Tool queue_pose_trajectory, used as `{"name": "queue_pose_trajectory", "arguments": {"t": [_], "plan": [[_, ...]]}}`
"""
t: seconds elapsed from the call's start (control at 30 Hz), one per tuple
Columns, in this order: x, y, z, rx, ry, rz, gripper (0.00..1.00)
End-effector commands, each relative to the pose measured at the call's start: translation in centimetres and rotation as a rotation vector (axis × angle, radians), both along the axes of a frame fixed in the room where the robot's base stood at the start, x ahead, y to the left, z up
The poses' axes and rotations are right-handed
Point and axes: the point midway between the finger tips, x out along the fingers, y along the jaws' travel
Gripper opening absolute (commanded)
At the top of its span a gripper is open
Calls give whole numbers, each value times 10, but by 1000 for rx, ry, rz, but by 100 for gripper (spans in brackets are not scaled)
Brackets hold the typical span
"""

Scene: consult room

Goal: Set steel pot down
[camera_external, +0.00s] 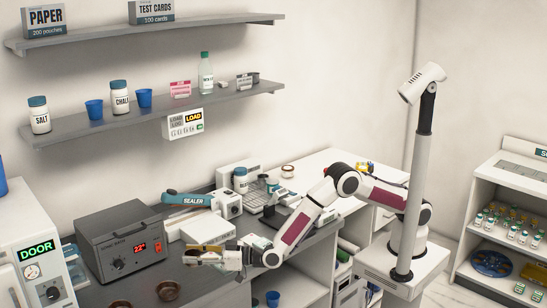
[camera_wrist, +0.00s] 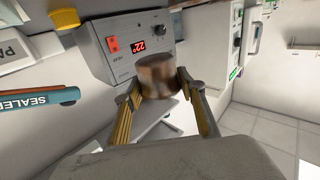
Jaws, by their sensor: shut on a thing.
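The steel pot (camera_wrist: 157,76) is a short cylinder with a brownish, worn metal surface in the wrist view. My gripper (camera_wrist: 160,88) is shut on it, with one yellow-padded finger on each side. In the external view my gripper (camera_external: 203,256) is over the grey counter (camera_external: 212,282), in front of and to the right of the sonic bath (camera_external: 118,245). The pot is hard to make out there among the fingers. I cannot tell how high its base is above the counter.
Two brown dishes (camera_external: 168,290) (camera_external: 120,304) stand on the counter's front left. The sealer (camera_external: 195,200) and a white box (camera_external: 208,229) stand behind my gripper. A white cabinet with a DOOR display (camera_external: 37,248) is at the left. Some counter right of the dishes is bare.

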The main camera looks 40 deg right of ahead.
Motion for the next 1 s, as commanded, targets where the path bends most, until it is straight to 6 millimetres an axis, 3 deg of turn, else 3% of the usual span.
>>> {"name": "queue_pose_trajectory", "arguments": {"t": [0.23,0.73,1.0], "plan": [[0,0,-28,0,0,0,18],[0,0,-36,1,0,0,18],[0,0,-63,1,1,1,18]]}}
